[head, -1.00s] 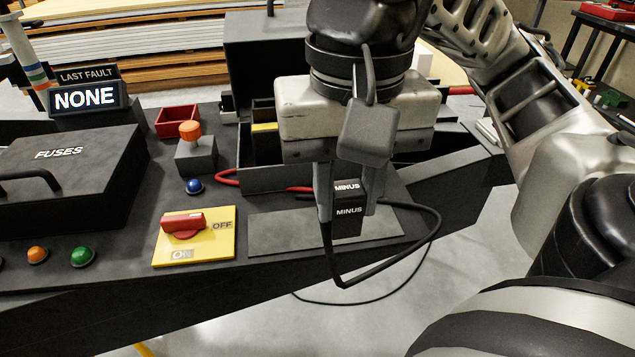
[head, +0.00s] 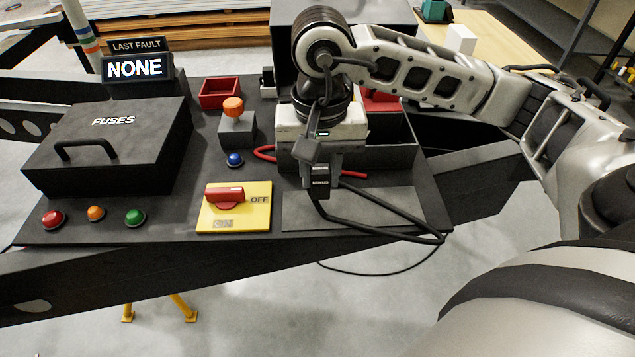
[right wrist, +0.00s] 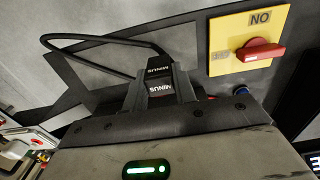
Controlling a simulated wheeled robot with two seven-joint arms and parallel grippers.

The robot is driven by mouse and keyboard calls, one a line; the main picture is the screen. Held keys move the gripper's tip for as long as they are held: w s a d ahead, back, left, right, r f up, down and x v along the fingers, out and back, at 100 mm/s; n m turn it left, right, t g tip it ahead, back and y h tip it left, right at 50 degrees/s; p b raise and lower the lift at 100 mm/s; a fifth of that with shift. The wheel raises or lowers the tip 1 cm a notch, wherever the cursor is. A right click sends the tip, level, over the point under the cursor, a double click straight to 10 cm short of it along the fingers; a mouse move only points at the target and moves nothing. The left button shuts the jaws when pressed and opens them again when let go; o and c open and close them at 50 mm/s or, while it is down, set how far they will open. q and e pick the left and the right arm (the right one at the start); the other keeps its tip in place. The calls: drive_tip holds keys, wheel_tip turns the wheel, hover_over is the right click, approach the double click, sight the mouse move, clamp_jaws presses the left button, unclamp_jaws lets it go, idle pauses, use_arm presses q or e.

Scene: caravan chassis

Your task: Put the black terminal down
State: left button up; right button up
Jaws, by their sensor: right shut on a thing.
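The black terminal (head: 320,181), labelled MINUS, is held between the fingers of my right gripper (head: 321,176), which is shut on it. My left gripper is not in view.
Left of the pad is a yellow plate (head: 208,222) with a red switch (head: 224,195). Behind stand an orange-topped knob (head: 233,107), a blue button (head: 235,160) and a dark tray (head: 385,157). A black FUSES box (head: 110,150) is at left.

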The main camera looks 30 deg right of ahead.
sight(318, 188)
drive_tip(key=shift+w+f, duration=0.2)
drive_tip(key=shift+f, duration=0.15)
drive_tip(key=f, duration=0.3)
drive_tip(key=shift+w+f, duration=0.2)
drive_tip(key=shift+f, duration=0.05)
drive_tip(key=shift+f, duration=0.25)
drive_tip(key=o, duration=1)
drive_tip(key=shift+r, duration=0.1)
